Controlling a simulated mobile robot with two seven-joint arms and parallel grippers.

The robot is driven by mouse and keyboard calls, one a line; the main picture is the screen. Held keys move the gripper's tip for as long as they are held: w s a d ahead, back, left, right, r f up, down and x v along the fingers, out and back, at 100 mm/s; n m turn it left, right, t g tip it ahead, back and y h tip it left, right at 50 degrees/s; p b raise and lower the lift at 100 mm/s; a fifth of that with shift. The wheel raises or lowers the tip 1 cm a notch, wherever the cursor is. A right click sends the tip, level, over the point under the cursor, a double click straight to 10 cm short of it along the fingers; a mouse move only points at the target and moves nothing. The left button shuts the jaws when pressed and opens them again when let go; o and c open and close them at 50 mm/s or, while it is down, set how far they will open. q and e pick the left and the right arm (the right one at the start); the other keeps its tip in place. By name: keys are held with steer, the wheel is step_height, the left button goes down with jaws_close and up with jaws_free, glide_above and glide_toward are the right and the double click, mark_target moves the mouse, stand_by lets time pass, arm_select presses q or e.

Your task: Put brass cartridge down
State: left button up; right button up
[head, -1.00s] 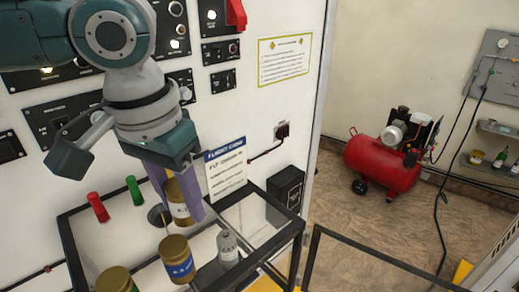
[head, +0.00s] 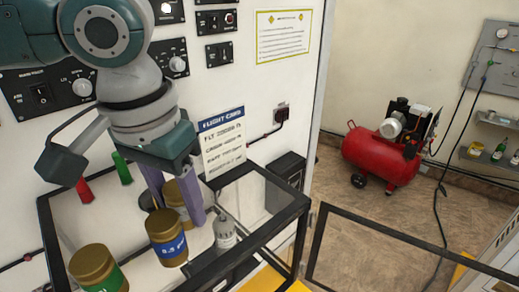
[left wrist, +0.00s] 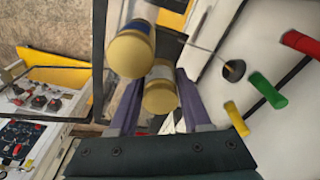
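My left gripper (head: 176,198) has two purple fingers pointing down, one on each side of a brass cartridge (head: 182,203) with a pale label. It looks shut on this cartridge, which stands about upright just above or at the tray surface; the contact is hidden. The left wrist view also shows the cartridge (left wrist: 160,92) between the fingers. A second brass cartridge with a blue label (head: 167,236) stands just in front, partly covering the first one. A third with a green label (head: 94,267) stands at the front left. My right gripper is not in view.
A black-framed tray (head: 262,243) surrounds the cartridges. A grey-white bottle (head: 225,232) stands right of the held cartridge. Red (head: 84,190) and green (head: 121,168) handles project from the panel behind. A flight card (head: 222,142) stands close by. A red compressor (head: 383,158) is farther right.

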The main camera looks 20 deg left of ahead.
mark_target(170, 194)
arm_select(q)
steer(key=o, duration=0.4)
steer(key=shift+c, duration=0.2)
steer(key=shift+r, duration=0.5)
steer(key=r+b, duration=0.1)
steer(key=r, duration=0.2)
steer(key=r+b, duration=0.1)
steer(key=r, duration=0.2)
steer(key=s+r+b, duration=0.1)
steer(key=r, duration=0.3)
steer(key=shift+s+r, duration=0.2)
steer(key=shift+r, duration=0.45)
